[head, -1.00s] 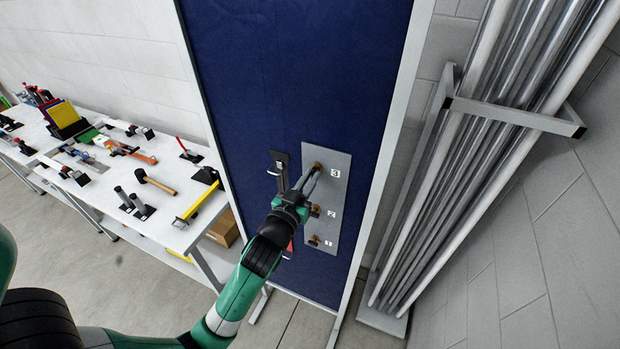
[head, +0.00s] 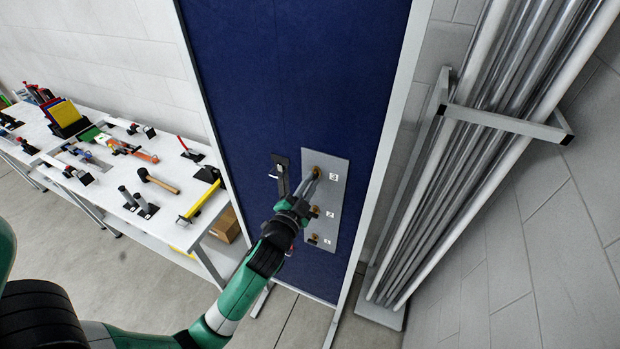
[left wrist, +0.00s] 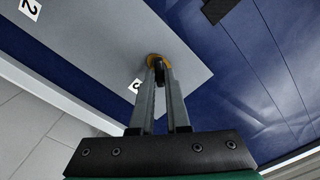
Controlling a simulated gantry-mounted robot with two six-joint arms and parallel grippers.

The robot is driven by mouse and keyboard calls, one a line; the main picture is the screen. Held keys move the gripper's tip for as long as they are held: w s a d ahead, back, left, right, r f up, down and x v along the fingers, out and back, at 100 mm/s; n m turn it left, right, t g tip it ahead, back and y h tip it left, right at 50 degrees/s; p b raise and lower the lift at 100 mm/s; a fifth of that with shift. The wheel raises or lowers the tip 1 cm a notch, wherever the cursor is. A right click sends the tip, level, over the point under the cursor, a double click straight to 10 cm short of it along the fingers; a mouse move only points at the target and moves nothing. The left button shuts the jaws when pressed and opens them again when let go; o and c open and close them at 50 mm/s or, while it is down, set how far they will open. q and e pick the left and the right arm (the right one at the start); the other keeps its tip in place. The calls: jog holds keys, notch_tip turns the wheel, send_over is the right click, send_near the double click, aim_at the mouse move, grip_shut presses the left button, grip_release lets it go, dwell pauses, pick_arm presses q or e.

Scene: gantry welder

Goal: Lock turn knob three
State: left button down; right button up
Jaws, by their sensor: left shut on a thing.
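The grey plate (head: 338,197) on the blue board carries brass knobs labelled 1, 2 and 3 in a column. Knob three (head: 315,169) is the top one. It also shows in the left wrist view (left wrist: 158,58), beside a partly hidden number label. My left gripper (head: 313,179) reaches up from below, its fingers shut on knob three. In the left wrist view the fingertips (left wrist: 158,68) meet at the brass knob and cover much of it. How far the knob is turned cannot be told. My right gripper is not in view.
A dark bracket (head: 281,174) is on the board just left of the plate, close to my left fingers. A white bench (head: 160,213) with tools stands at left. A rack of metal pipes (head: 490,120) stands at right.

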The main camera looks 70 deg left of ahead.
pick_arm(q)
jog(key=m+p, duration=0.4)
jog(key=m, duration=0.5)
jog(key=shift+w+f, duration=0.1)
jog(key=shift+m, duration=0.4)
jog(key=c, duration=0.9)
grip_release()
